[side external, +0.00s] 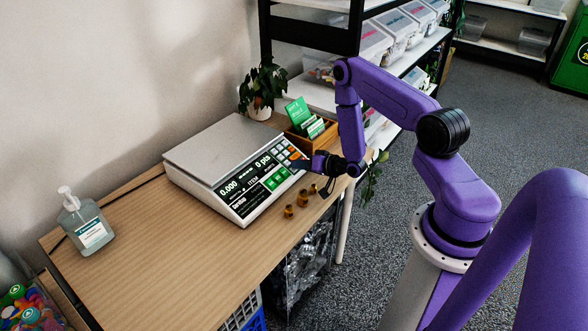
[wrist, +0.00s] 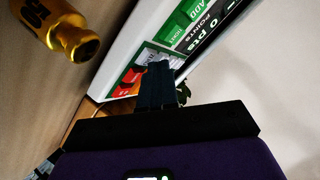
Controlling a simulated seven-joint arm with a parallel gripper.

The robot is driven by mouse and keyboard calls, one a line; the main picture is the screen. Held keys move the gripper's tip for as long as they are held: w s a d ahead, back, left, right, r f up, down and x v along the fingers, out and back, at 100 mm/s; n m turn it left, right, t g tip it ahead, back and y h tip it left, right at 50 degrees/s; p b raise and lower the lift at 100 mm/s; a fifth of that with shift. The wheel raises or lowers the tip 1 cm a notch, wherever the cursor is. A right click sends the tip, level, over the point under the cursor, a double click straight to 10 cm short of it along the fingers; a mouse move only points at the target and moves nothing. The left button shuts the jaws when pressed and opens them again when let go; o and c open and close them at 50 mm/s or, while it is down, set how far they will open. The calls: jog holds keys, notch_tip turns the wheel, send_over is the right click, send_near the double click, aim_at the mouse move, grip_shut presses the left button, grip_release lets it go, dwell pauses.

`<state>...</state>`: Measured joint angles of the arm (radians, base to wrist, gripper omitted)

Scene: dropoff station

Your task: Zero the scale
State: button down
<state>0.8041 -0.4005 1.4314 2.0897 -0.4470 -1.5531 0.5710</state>
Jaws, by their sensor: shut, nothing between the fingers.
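The white scale (side external: 246,213) stands on the wooden table with a bare grey weighing plate (side external: 220,146). Its black front panel reads 0.000 and 0 pts, with green, orange and white keys at the right end. My gripper (side external: 296,164) is shut and empty at the right end of this key panel. In the wrist view, the shut fingertips (wrist: 159,66) lie over the panel (wrist: 185,25) close to the red-orange and green keys. They hide part of the keys, and I cannot tell whether they touch one.
Several small brass weights (side external: 288,211) stand in front of the scale; one (wrist: 62,28) looms in the wrist view. A wooden card box (side external: 312,134) and potted plant (side external: 262,88) are behind. A sanitizer bottle (side external: 86,224) stands left.

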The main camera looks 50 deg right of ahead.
jog(key=shift+s+r, duration=0.3)
jog(key=shift+r, duration=0.3)
jog(key=r, duration=0.1)
jog(key=s+r, duration=0.1)
jog(key=r, duration=0.1)
jog(key=s+r, duration=0.1)
jog(key=shift+r, duration=0.3)
dwell(0.6)
